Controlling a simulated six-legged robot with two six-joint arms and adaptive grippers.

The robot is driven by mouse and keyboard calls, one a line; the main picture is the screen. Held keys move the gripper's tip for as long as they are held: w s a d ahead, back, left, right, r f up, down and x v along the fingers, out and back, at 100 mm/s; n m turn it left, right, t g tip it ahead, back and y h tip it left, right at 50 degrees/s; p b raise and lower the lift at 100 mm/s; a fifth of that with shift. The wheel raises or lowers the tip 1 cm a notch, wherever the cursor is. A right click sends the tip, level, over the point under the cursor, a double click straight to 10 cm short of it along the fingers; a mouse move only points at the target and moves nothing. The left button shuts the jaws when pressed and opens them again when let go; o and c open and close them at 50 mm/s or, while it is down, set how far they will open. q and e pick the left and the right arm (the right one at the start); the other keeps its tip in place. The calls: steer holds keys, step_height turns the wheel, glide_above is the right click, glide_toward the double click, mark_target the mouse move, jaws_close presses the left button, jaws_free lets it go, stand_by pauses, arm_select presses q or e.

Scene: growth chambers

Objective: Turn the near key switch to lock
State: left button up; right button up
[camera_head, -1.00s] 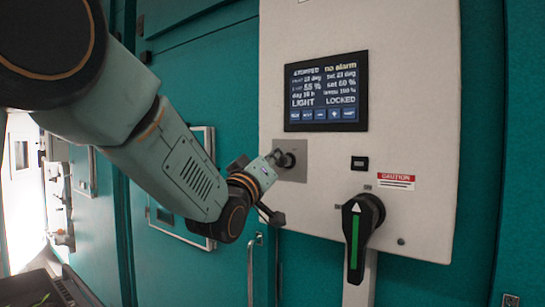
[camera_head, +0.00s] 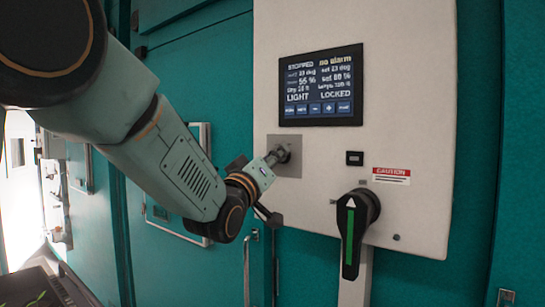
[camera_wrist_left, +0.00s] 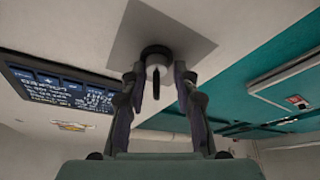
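The key switch (camera_head: 284,153) sits on a square grey plate (camera_head: 290,170) on the white panel, below and left of the screen. In the left wrist view the key switch (camera_wrist_left: 157,54) is a round metal collar with a narrow dark key pointing down the picture. My left gripper (camera_head: 273,157) is right at the switch, facing the panel. In the left wrist view its two fingers (camera_wrist_left: 159,74) stand apart, one on each side of the key, with gaps visible. Whether a fingertip touches the collar is unclear. My right gripper is out of view.
The screen (camera_head: 320,88) reads "STOPPED", "no alarm", "LIGHT" and "LOCKED". Teal chamber doors surround the panel, with a vertical door handle (camera_head: 247,270) below my arm.

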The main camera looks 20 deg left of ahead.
arm_select(q)
steer(key=shift+s+r, duration=0.25)
steer(key=shift+s+a, duration=0.1)
steer(key=shift+s, duration=0.35)
steer(key=v, duration=1.1)
steer(key=shift+f, duration=0.3)
steer(key=shift+w, duration=0.15)
steer(key=shift+s+r, duration=0.1)
steer(key=shift+s, duration=0.15)
